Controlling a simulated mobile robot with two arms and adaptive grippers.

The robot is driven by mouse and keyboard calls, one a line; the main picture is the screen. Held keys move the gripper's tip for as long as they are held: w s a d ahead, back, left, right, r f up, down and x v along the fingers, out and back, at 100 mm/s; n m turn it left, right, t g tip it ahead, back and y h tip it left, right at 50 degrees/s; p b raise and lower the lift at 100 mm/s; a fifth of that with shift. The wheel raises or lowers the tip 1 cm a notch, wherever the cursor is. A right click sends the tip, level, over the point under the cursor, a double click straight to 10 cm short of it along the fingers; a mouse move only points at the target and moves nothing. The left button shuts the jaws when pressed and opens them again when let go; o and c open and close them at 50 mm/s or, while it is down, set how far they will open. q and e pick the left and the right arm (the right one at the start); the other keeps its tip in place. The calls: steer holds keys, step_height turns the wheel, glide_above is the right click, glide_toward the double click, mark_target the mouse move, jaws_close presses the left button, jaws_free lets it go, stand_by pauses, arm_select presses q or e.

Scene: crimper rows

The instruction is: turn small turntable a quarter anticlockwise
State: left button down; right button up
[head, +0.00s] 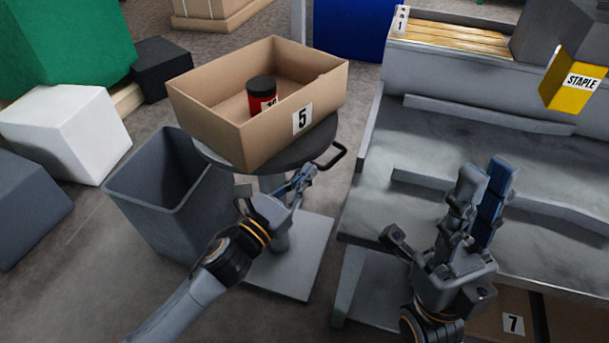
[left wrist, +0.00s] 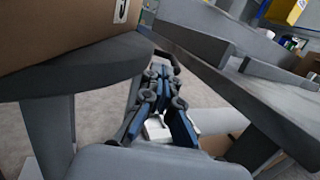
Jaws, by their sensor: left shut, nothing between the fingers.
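The small turntable (head: 325,137) is a round dark disc on a grey pedestal with a square base plate. A black bar handle (head: 335,160) sticks out from its right side; it also shows in the left wrist view (left wrist: 174,62). An open cardboard box (head: 215,127) marked 5 stands on the disc, with a black and red can (head: 262,95) inside. My left gripper (head: 306,174) is shut and empty, just below and left of the handle; whether it touches is unclear. My right gripper (head: 487,166) is open and empty above the grey workbench.
A grey bin (head: 150,200) stands close left of the turntable. The grey workbench (head: 430,150) is close on the right, with a yellow STAPLE holder (head: 575,85) above it. A box (head: 500,318) marked 7 sits low at the right.

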mark_target(334, 159)
arm_select(q)
steer(key=w+d, duration=0.1)
steer(key=w+d+n+t+y, duration=0.1)
steer(key=w+d, duration=0.1)
steer(key=w+d+y, duration=0.1)
steer(key=d, duration=0.1)
steer(key=shift+w+d, duration=0.15)
steer(key=shift+d, duration=0.1)
steer(key=shift+w+d, duration=0.35)
